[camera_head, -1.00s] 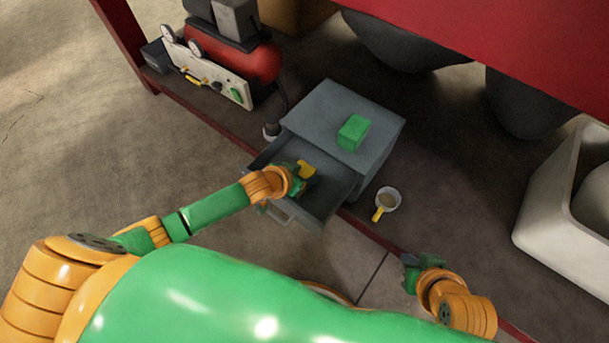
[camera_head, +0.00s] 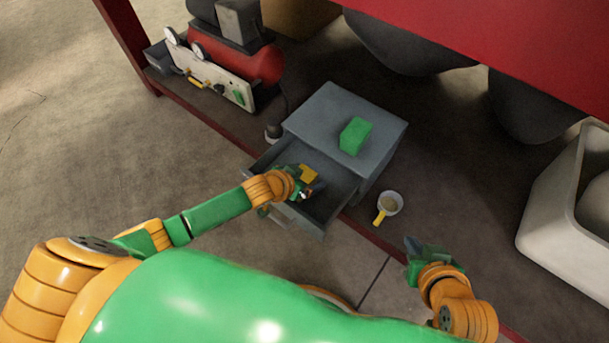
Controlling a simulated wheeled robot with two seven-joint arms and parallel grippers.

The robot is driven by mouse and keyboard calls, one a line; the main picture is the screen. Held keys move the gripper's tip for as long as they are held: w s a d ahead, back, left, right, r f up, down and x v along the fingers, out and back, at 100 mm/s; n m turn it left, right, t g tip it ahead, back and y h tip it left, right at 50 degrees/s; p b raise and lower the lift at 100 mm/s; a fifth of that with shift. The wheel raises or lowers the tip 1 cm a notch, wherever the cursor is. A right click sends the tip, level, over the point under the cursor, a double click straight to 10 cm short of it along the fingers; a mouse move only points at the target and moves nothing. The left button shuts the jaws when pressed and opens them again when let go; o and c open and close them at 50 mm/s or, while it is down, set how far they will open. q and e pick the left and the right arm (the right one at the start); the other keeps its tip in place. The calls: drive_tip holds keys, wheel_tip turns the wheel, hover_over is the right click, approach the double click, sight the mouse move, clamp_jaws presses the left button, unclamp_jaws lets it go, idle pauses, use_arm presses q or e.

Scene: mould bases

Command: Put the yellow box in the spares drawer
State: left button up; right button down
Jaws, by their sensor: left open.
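The yellow box (camera_head: 309,173) is inside the pulled-out drawer (camera_head: 333,204) of a small grey cabinet (camera_head: 338,103). It lies toward the drawer's back left, partly hidden by my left gripper. My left gripper (camera_head: 304,186) is open in the drawer, right beside the yellow box; I cannot tell whether they touch. My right gripper (camera_head: 423,248) is empty, low on the right, away from the drawer; its jaw opening is unclear.
A green block (camera_head: 355,136) sits on the cabinet top. A red compressor (camera_head: 250,65) is behind left, and a white basin (camera_head: 558,215) is far right. Open floor lies to the left.

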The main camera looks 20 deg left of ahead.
sight(302, 177)
use_arm(q)
drive_tip(key=p+v, duration=0.2)
drive_tip(key=v, duration=0.1)
drive_tip(key=shift+r, duration=0.15)
drive_tip(key=p+v, duration=0.3)
drive_tip(key=v, duration=0.1)
drive_tip(key=shift+s+r, duration=0.25)
drive_tip(key=shift+r, duration=0.05)
drive_tip(key=p+v, duration=0.2)
drive_tip(key=v, duration=0.2)
drive_tip(key=shift+s+a, duration=0.1)
drive_tip(key=shift+a, duration=0.05)
use_arm(e)
drive_tip(key=s+d+f+g, duration=0.1)
drive_tip(key=s+f+g, duration=0.1)
drive_tip(key=s+f, duration=0.3)
drive_tip(key=s+d+f+g+h, duration=0.1)
drive_tip(key=s+f+g, duration=0.2)
drive_tip(key=f, duration=0.8)
drive_tip(key=shift+s+d+g, duration=0.3)
drive_tip(key=shift+s+d, duration=0.1)
drive_tip(key=shift+s, duration=0.75)
use_arm(q)
drive_tip(key=shift+f, duration=0.1)
